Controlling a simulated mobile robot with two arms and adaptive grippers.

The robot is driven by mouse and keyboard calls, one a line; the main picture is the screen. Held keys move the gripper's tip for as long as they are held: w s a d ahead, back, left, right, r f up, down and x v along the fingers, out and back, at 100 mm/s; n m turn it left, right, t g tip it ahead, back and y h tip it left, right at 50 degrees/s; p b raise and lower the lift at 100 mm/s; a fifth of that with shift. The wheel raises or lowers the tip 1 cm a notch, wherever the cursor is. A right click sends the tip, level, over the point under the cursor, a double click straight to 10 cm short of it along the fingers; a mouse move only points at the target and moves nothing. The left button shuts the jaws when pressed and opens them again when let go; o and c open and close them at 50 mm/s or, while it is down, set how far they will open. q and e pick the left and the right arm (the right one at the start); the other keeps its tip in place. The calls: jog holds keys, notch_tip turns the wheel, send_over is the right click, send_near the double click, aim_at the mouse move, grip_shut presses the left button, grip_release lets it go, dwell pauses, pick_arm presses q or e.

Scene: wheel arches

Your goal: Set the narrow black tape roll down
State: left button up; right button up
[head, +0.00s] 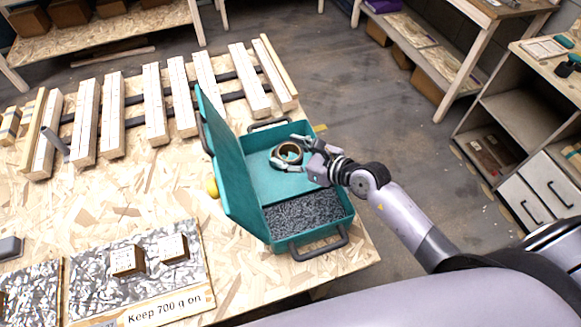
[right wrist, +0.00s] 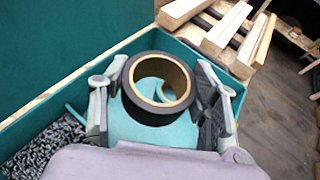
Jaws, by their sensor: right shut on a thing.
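The narrow black tape roll (head: 289,162) has a tan inner core and is in my right gripper (head: 289,153), over the inside of the open teal case (head: 262,140). In the right wrist view the roll (right wrist: 150,112) sits between the two fingers of my right gripper (right wrist: 157,95), its round opening facing the camera. The fingers are shut on it from both sides. The case floor shows beneath and through the ring. I cannot tell whether the roll touches the floor. My left gripper is not in view.
Grey speckled foam (head: 305,212) fills the case's near part. The lid (head: 228,165) stands up on the left. Wooden slats (head: 155,105) lie behind on the chipboard table (head: 130,205).

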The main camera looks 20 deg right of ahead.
jog(key=shift+d+f+b, duration=0.1)
jog(key=shift+f+b, duration=0.5)
jog(key=shift+f, duration=2.9)
jog(key=shift+f+b, duration=0.4)
jog(key=shift+f, duration=0.2)
jog(key=o, duration=1.1)
jog(key=shift+o, duration=0.2)
